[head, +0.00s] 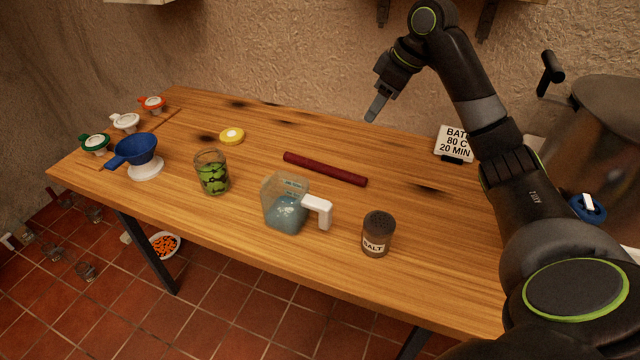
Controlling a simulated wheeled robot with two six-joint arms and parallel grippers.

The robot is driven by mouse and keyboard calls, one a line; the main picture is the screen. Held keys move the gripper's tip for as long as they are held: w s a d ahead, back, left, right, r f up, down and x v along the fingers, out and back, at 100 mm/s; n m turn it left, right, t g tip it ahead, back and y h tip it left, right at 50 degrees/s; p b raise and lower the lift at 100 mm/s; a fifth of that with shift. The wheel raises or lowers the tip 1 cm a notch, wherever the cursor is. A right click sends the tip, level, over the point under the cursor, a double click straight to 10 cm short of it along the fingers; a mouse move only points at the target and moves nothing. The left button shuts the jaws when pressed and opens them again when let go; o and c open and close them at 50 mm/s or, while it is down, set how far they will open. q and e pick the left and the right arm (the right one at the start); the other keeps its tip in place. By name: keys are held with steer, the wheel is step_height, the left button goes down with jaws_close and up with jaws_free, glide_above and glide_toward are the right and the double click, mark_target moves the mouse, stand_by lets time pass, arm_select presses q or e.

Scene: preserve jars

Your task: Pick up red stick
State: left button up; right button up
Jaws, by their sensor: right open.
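The red stick (325,169) is a dark red rod lying flat on the wooden table, behind the measuring jug and slanting down to the right. My right gripper (376,108) hangs in the air above the back of the table, up and to the right of the stick and apart from it. It is open, and I see nothing held in it; its fingers overlap from this angle. My left gripper is not in view.
A sign (455,143) and a large pot (595,140) are at right.

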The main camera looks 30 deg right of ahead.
step_height(320, 180, down, 4)
steer(key=b, duration=0.2)
glide_above(345, 172)
steer(key=s+d, duration=0.1)
steer(key=f, duration=1.1)
steer(key=shift+s+d+f, duration=0.1)
steer(key=shift+s+f, duration=0.1)
steer(key=shift+p+x, duration=0.45)
steer(key=shift+x, duration=2.2)
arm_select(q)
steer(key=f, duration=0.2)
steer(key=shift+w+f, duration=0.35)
arm_select(e)
jaws_close()
